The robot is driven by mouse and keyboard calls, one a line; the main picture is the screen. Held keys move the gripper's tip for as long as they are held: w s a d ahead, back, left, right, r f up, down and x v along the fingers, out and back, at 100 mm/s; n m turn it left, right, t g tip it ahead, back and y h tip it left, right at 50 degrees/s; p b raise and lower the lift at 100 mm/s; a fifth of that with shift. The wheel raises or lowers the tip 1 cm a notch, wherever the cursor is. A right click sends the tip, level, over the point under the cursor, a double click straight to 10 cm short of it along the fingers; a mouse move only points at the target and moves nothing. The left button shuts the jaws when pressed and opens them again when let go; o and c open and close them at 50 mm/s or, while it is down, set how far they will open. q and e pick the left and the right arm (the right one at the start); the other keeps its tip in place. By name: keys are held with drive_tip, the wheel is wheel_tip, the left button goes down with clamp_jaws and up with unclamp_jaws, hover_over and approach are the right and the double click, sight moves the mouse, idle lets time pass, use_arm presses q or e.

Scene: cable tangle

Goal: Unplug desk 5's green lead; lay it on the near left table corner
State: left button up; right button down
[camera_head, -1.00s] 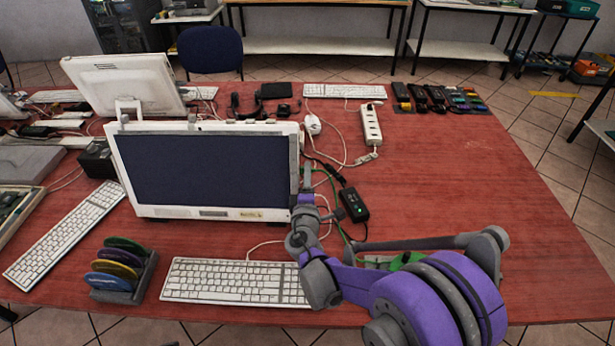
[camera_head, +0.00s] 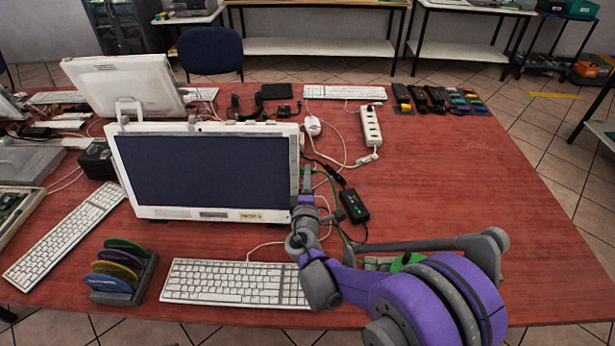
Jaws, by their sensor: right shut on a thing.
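My right gripper (camera_head: 307,184) reaches in from the lower right and points away, with its fingers beside the right edge of the front monitor (camera_head: 208,172). It is shut, apparently on the green lead's end, but the held part is too small and hidden to see clearly. The thin green lead (camera_head: 333,184) runs from beside the gripper, down past a black power brick (camera_head: 354,205) with a green light. A green piece (camera_head: 408,261) shows partly behind my right arm. My left gripper is out of view. The red table (camera_head: 460,180) fills the middle; its near left corner is partly cluttered.
A white keyboard (camera_head: 235,282) and a rack of coloured discs (camera_head: 122,272) stand along the near edge. Another keyboard (camera_head: 66,232) lies at left. A white power strip (camera_head: 370,126) and tangled cables lie behind the gripper. The table's right side is clear.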

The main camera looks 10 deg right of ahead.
drive_tip(key=shift+s+d, duration=0.1)
drive_tip(key=shift+d, duration=0.1)
idle(0.5)
drive_tip(key=shift+s+d, duration=0.2)
drive_tip(key=shift+d, duration=0.5)
drive_tip(key=shift+s+d, duration=0.2)
drive_tip(key=shift+d, duration=0.5)
drive_tip(key=c, duration=1.5)
unclamp_jaws()
clamp_jaws()
